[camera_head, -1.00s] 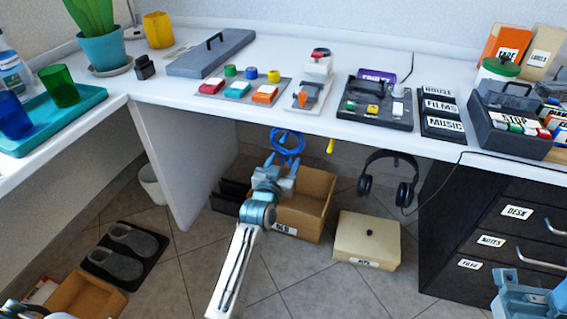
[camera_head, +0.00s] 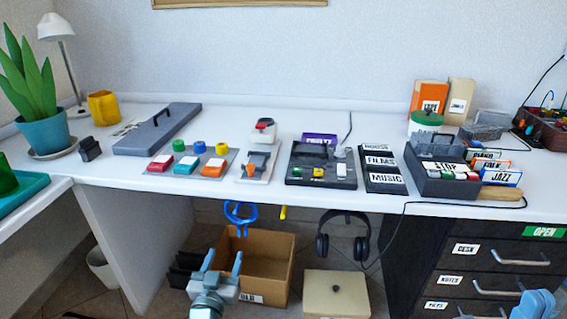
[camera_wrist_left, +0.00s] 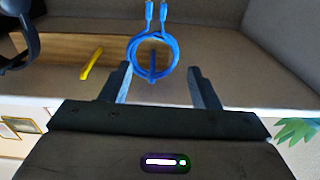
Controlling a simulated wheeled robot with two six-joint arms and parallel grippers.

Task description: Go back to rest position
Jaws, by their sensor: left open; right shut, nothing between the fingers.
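My left gripper (camera_head: 222,264) is raised in front of the space under the desk, low in the head view. It is open and empty. In the left wrist view its two fingers (camera_wrist_left: 160,84) stand apart, with a coiled blue cable (camera_wrist_left: 152,55) showing beyond and between them, not gripped.
The white desk (camera_head: 230,118) holds labelled boxes, a control panel and coloured blocks. Under it are a cardboard box (camera_head: 268,262), a beige box (camera_head: 336,296) and hanging headphones (camera_head: 343,238). A dark drawer cabinet (camera_head: 470,255) stands at the right.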

